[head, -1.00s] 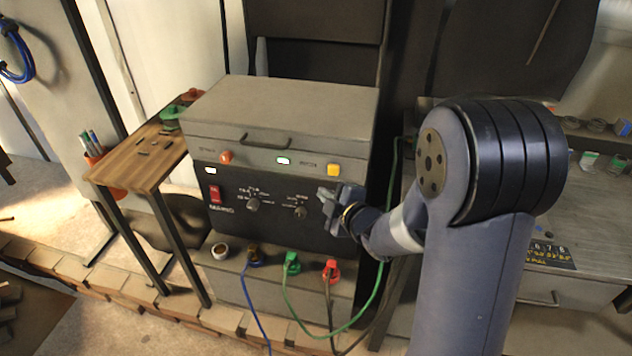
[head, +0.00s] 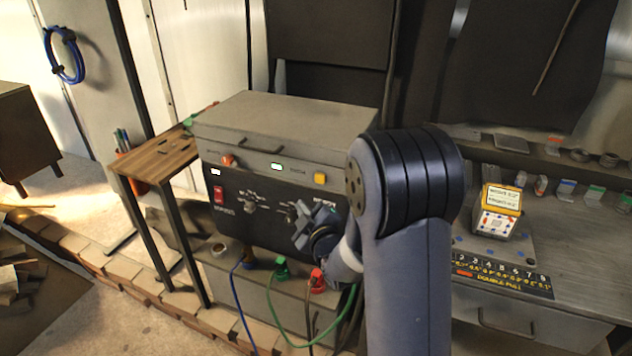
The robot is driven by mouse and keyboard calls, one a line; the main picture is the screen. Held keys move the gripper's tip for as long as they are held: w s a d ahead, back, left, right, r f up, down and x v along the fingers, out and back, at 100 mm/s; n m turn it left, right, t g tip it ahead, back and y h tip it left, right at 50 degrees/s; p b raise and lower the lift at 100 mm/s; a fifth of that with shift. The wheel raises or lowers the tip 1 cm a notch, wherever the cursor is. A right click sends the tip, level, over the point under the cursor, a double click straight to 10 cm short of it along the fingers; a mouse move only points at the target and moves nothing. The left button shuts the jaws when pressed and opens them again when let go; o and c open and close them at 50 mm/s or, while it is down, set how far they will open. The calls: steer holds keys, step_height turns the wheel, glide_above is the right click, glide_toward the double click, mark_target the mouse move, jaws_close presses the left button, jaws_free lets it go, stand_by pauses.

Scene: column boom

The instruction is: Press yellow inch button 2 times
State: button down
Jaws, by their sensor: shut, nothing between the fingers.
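My gripper (head: 300,232) is in front of the machine's black panel, below and slightly left of the yellow button, and apart from the button. Its fingers are shut with nothing between them. A round orange-red button (head: 227,160) and a small lit display (head: 277,167) are on the same strip, to the left. My arm hides the panel's lower right part.
A red switch (head: 218,195) and knobs (head: 250,207) are on the black panel. Green (head: 281,268) and red (head: 317,280) cable plugs sit below. A wooden side table (head: 160,158) stands left. A bench at right holds a yellow-topped device (head: 500,205).

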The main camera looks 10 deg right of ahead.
mark_target(315, 179)
steer(key=shift+w+d+p, duration=0.35)
steer(key=shift+w+d, duration=0.5)
steer(key=shift+w, duration=0.35)
steer(key=shift+w+d+p, duration=0.35)
steer(key=shift+w+d, duration=0.55)
steer(key=shift+w, duration=0.25)
steer(key=shift+w+d+p, duration=0.35)
steer(key=shift+w+d, duration=0.5)
steer(key=shift+w, duration=0.35)
steer(key=shift+w+d, duration=0.1)
steer(key=shift+w+d+b, duration=0.15)
steer(key=shift+w+b, duration=0.1)
steer(key=shift+b, duration=0.2)
steer(key=shift+w+d+b, duration=0.3)
steer(key=shift+w, duration=0.1)
stand_by(0.4)
steer(key=shift+s+a+b, duration=0.5)
steer(key=shift+s+b, duration=0.2)
steer(key=shift+s, duration=0.05)
